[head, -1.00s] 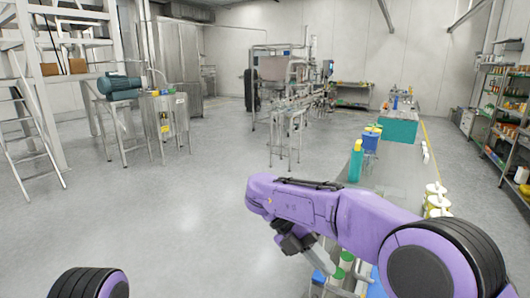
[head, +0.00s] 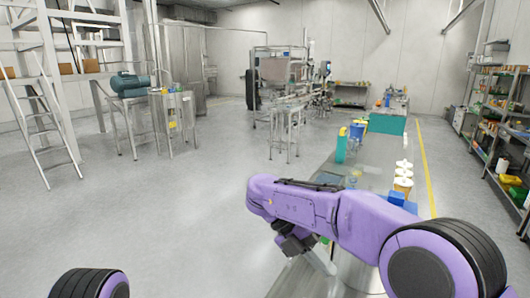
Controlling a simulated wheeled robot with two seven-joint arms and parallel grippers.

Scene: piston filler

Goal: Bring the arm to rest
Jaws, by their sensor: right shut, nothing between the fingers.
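My right arm is purple and black and reaches in from the right, bent over the near part of the long bench. My right gripper (head: 326,265) hangs below its wrist and points down and to the right. It is shut and empty, and partly hidden by the purple arm.
The long grey bench (head: 378,160) holds a teal bottle (head: 341,147), a blue container (head: 357,132) and white-lidded yellow tubs (head: 403,175). Shelves (head: 497,125) stand right, a filling machine (head: 285,75) behind, a steel table with a motor (head: 128,86) left. The left floor (head: 150,220) is clear.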

